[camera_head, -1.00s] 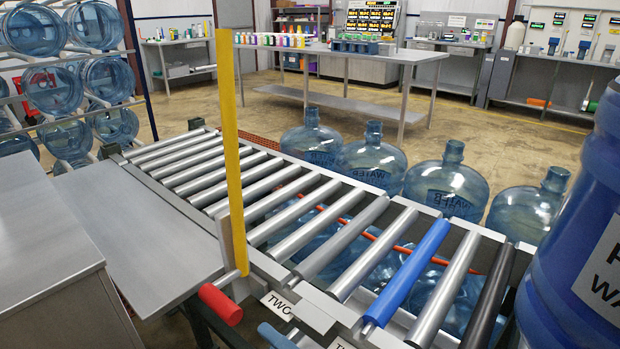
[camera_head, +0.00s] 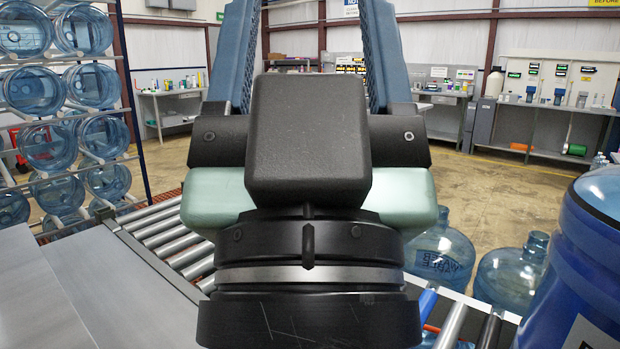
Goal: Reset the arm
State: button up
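My gripper (camera_head: 312,40) fills the middle of the head view, close to the camera and pointing up. Its black body and pale green sides hide much of the scene. Its two blue-grey fingers stand wide apart on either side, with background showing between them. Their tips run out of the top of the frame. Nothing shows between the fingers.
The roller conveyor (camera_head: 160,226) runs behind my gripper, mostly hidden. Clear water jugs (camera_head: 441,254) stand beyond it. A large blue jug (camera_head: 565,270) is close at right. A jug rack (camera_head: 128,120) stands at left. A grey flat surface (camera_head: 100,290) lies at lower left.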

notch_tip(320, 180, up, 19)
jog(key=p, duration=1.7)
jog(key=shift+r, duration=0.15)
jog(key=shift+w, duration=0.1)
